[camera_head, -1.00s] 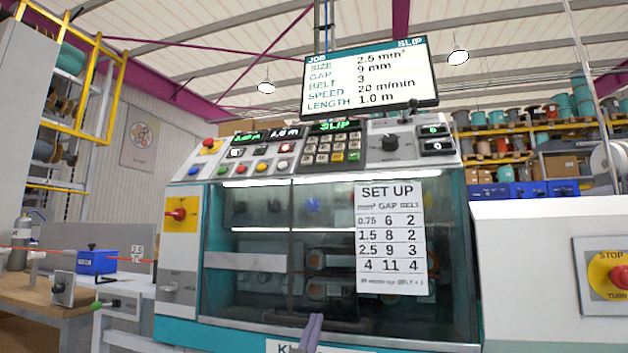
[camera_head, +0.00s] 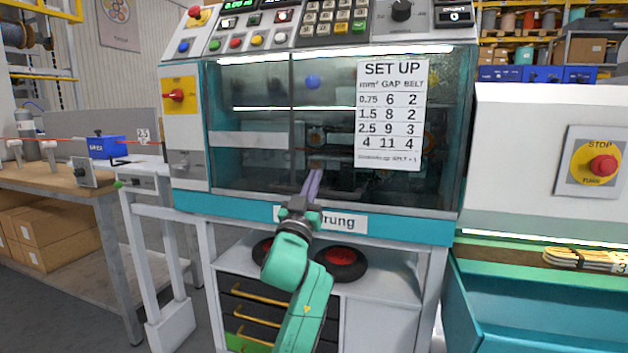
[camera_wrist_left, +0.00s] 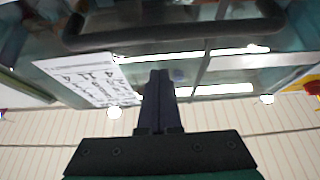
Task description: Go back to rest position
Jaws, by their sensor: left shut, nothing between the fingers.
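My left gripper (camera_head: 313,184) is shut and empty, its slim fingers pointing up in front of the lower part of the machine's glass door (camera_head: 335,130). My green left arm reaches up to it from the bottom of the head view. In the left wrist view the closed fingers (camera_wrist_left: 158,100) stand together before the glass, with a dark bar handle (camera_wrist_left: 170,32) beyond them. I cannot tell whether the fingertips touch anything. My right gripper is in neither view.
A set-up sheet (camera_head: 390,115) is on the glass. A workbench (camera_head: 60,180) with a blue box (camera_head: 104,147) stands left. A red stop button (camera_head: 603,165) is on the white cabinet at right. Dark wheels with red centres (camera_head: 341,262) lie on the shelf below.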

